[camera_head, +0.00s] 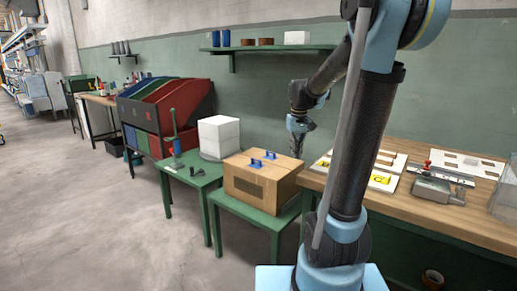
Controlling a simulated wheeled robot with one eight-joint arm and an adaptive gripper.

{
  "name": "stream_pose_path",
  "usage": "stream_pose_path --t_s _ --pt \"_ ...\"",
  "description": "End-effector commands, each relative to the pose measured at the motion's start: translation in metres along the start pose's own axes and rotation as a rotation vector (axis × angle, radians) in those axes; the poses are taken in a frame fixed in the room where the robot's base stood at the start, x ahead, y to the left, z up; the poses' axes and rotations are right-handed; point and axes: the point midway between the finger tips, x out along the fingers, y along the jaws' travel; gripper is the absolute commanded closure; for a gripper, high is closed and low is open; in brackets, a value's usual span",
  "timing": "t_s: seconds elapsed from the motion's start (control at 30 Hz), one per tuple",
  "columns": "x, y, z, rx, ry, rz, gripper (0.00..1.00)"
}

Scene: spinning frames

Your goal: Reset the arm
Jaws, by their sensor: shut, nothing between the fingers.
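My arm rises in the right half of the head view and bends over toward the middle. My gripper (297,150) hangs at its end, pointing down, just right of and above a cardboard box (262,185). It appears small and dark, with the fingers together and nothing visible between them. It looks apart from the box and from the workbench (440,216).
A white box (219,136) stands on another green table to the left. Boards and a metal vise (438,190) lie on the workbench. Open floor (90,220) lies at left.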

Motion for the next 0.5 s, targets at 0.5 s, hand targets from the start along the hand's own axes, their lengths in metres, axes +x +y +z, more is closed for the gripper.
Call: stream_pose_path --t_s 0.5 --pt "0.013 -0.008 0.135 0.095 0.05 0.011 1.0"
